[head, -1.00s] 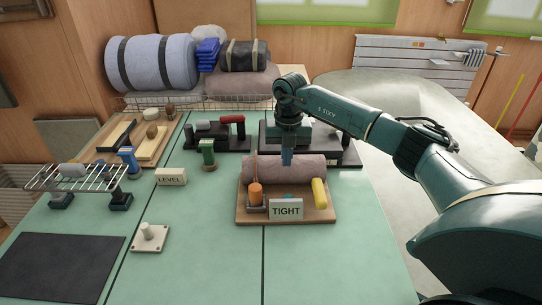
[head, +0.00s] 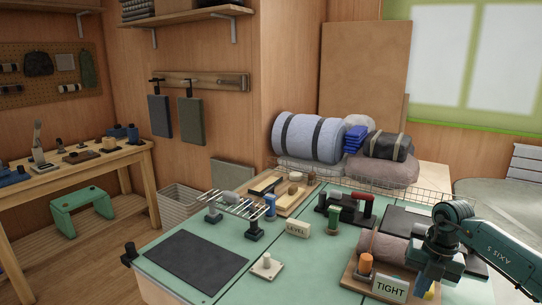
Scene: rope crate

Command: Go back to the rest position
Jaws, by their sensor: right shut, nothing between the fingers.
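My right gripper (head: 430,284) is at the lower right of the head view, pointing down and shut with nothing in it. It shows just right of the "TIGHT" sign (head: 390,288) and in front of part of the wooden tray (head: 352,270) with the grey-brown roll (head: 384,246). Its height above the tray is hard to tell. An orange-topped peg (head: 365,263) stands on the tray, clear of the fingers. My left gripper is not in view.
The green table (head: 320,262) carries a dark mat (head: 195,262), a wire rack (head: 236,205), a "LEVEL" sign (head: 298,229) and a wire basket (head: 380,185) with rolls at the back.

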